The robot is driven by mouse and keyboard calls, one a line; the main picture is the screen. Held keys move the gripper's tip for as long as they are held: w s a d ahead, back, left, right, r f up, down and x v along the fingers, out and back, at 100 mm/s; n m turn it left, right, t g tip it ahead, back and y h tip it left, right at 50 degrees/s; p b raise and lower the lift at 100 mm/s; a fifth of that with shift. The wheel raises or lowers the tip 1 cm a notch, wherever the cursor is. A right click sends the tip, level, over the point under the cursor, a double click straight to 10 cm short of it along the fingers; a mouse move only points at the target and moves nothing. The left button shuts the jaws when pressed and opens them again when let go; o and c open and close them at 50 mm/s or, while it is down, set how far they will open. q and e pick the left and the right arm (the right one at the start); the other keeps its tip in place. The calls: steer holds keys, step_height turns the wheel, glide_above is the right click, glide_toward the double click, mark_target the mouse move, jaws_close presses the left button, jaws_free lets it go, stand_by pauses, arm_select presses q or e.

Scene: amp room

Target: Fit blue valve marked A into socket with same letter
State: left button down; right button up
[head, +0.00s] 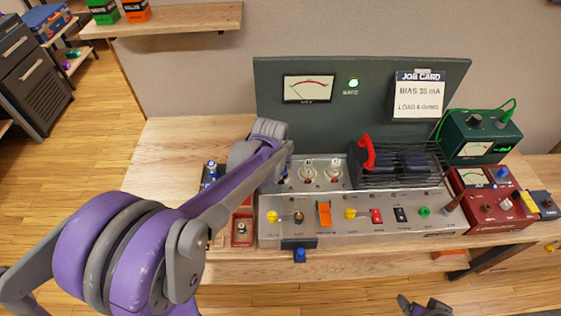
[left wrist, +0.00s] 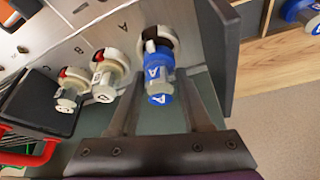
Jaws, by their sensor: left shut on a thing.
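The blue valve marked A (left wrist: 160,76) is between the fingers of my left gripper (left wrist: 160,108) in the left wrist view. Its far end overlaps a round socket (left wrist: 169,33) with a cream rim. A dark part of the socket opening shows beside the valve. I cannot tell whether the valve is inside the socket or just above it. A letter A is printed on the grey panel (left wrist: 122,18) beside that socket. In the head view my left gripper (head: 284,163) is at the amp's left end, where my arm hides the held valve. My right gripper (head: 425,307) is at the bottom edge, fingers apart.
Two pale valves (head: 308,169) (head: 336,168) stand in sockets beside the A socket. Another blue valve (left wrist: 304,12) is on the wooden bench side. A black caged unit (head: 398,166) with a red handle, a green meter box (head: 477,138) and a red meter box (head: 492,199) stand right.

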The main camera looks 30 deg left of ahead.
arm_select(q)
steer(key=shift+f+b, duration=0.8)
steer(key=shift+f, duration=0.45)
stand_by(0.3)
steer(key=shift+c, duration=1.3)
jaws_free()
steer(key=shift+r, duration=0.1)
steer(key=p+v, duration=0.1)
steer(key=v, duration=0.9)
steer(key=shift+s+r, duration=0.25)
steer(key=s+d+f+m, duration=0.1)
steer(key=s+d, duration=0.3)
steer(key=s, duration=0.4)
steer(key=s+d+f+m+t+h, duration=0.1)
steer(key=s+d+f, duration=0.3)
steer(key=s, duration=0.5)
steer(key=shift+d+f+m+p, duration=0.25)
steer(key=shift+d+p, duration=0.2)
steer(key=shift+d, duration=0.3)
